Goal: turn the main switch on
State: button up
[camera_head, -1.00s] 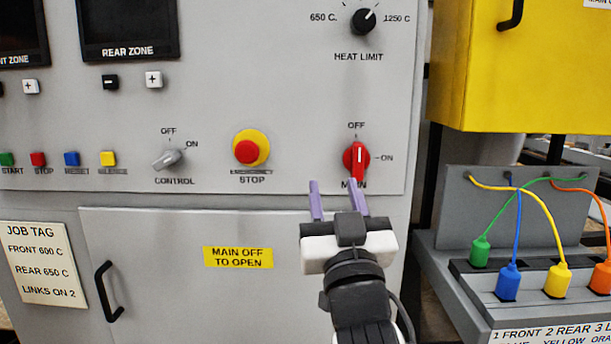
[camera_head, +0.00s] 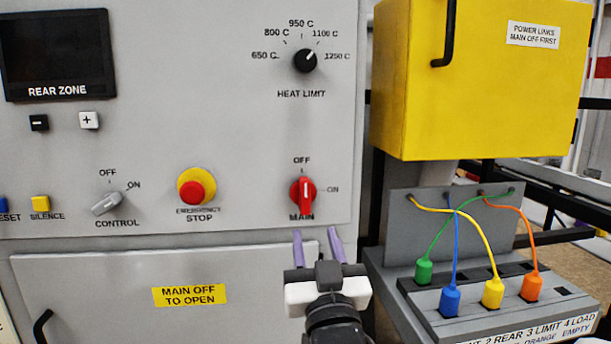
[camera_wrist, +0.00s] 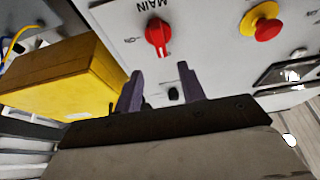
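The red main switch (camera_head: 302,196) sits on the grey panel with its white mark vertical, pointing at OFF. It also shows upside down in the wrist view (camera_wrist: 158,33). My gripper (camera_head: 317,240) is just below the switch in the head view, its two purple fingers spread apart and empty. In the wrist view the fingers (camera_wrist: 160,88) also stand apart, with the switch beyond them and not between them. No contact with the switch shows.
The emergency stop (camera_head: 195,188) and the control knob (camera_head: 106,203) are left of the switch. The heat limit knob (camera_head: 305,60) is above. A yellow box (camera_head: 480,80) and a link block (camera_head: 437,316) with coloured plugs stand at the right.

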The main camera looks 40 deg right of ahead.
aim_at(306, 195)
jog(key=p+x, duration=0.4)
jog(key=x, duration=0.7)
jog(key=shift+w+r, duration=0.2)
grip_shut()
